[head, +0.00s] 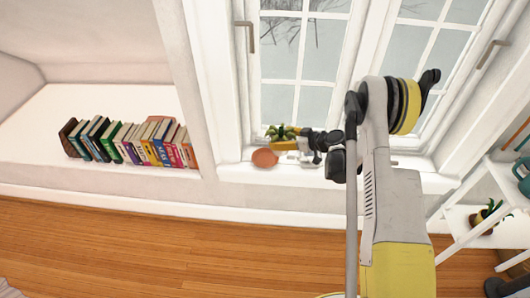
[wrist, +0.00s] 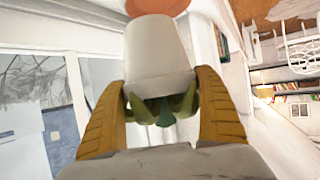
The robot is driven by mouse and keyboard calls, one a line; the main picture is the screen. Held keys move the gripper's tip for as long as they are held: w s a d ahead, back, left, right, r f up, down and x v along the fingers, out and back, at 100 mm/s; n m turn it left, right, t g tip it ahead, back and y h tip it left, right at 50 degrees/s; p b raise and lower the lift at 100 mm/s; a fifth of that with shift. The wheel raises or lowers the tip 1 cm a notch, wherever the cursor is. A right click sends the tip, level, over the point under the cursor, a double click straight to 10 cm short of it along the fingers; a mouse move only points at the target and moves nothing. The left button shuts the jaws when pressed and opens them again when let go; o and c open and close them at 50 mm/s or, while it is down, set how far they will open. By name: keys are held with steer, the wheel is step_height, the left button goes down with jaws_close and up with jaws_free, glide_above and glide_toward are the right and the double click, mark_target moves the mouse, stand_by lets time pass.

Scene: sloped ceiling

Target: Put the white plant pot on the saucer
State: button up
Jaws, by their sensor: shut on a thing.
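The white plant pot (wrist: 158,50) fills the middle of the wrist view, with green leaves (wrist: 163,108) at its wider end. My gripper (wrist: 160,85) is shut on the pot, one yellow finger on each side near the rim. In the head view my gripper (head: 284,140) is over the window sill, with the leaves (head: 281,132) showing above it. The round terracotta saucer (head: 264,158) lies on the sill just left of the gripper. The saucer (wrist: 157,6) also shows past the pot's base in the wrist view. I cannot tell whether pot and saucer touch.
The window (head: 300,60) stands right behind the white sill (head: 238,173). A row of several books (head: 130,142) stands on the white ledge at the left. A white shelf unit (head: 462,222) with a potted plant (head: 487,218) is at the right. The wooden floor (head: 150,245) is mostly clear.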

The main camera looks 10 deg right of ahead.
steer(key=shift+w+a+f+b, duration=0.7)
steer(key=shift+a+f, duration=0.25)
steer(key=shift+f, duration=0.4)
steer(key=shift+w+a+f+b, duration=0.7)
steer(key=shift+a+f, duration=0.2)
steer(key=shift+f, duration=0.45)
steer(key=shift+w+a+f+b, duration=0.7)
steer(key=shift+a+f, duration=0.25)
steer(key=shift+f, duration=0.4)
steer(key=shift+f, duration=0.15)
steer(key=o, duration=1.3)
